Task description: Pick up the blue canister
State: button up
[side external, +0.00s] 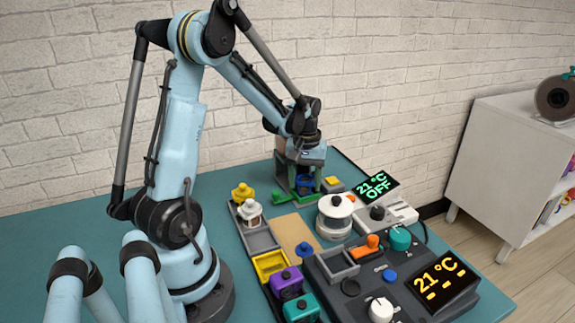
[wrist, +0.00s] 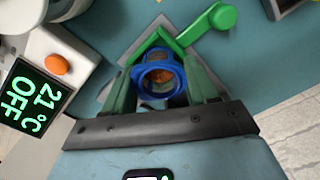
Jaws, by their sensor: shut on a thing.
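The blue canister (side external: 304,183) stands at the far end of the work area in the side external view, partly hidden by my gripper (side external: 303,176). In the wrist view I look down on the canister (wrist: 159,67), a blue ring-like top with something orange inside. The fingers of my gripper (wrist: 160,88) lie on its left and right sides, shut on it. A green angled piece with a round-ended arm (wrist: 208,20) sits right behind the canister in the wrist view. I cannot tell whether the canister is clear of the surface.
A white lidded jar (side external: 333,222) and a display reading 21 °C OFF (side external: 377,186) stand close to the right. A tray with yellow and white knobbed pieces (side external: 243,192) is to the left. A dark control panel (side external: 405,300) fills the front. The teal table (side external: 60,240) is bare at far left.

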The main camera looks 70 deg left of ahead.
jog(key=shift+r, duration=0.1)
jog(key=shift+r, duration=0.5)
notch_tip(320, 180, up, 3)
jog(key=shift+r, duration=0.1)
jog(key=d+r, duration=0.2)
jog(key=d, duration=0.1)
jog(key=d+r, duration=0.2)
jog(key=d, duration=0.2)
jog(key=d+r, duration=0.2)
jog(key=d, duration=0.1)
jog(key=shift+d, duration=0.35)
jog(key=shift+d+r, duration=0.2)
jog(key=shift+d, duration=0.1)
jog(key=shift+s+r, duration=0.1)
jog(key=shift+s, duration=0.2)
jog(key=s+f+n, duration=0.2)
jog(key=s+f, duration=0.2)
jog(key=s, duration=1.2)
jog(key=shift+w+f, duration=0.15)
jog(key=shift+f, duration=1.55)
jog(key=shift+w+f, duration=0.1)
jog(key=shift+f, duration=1.55)
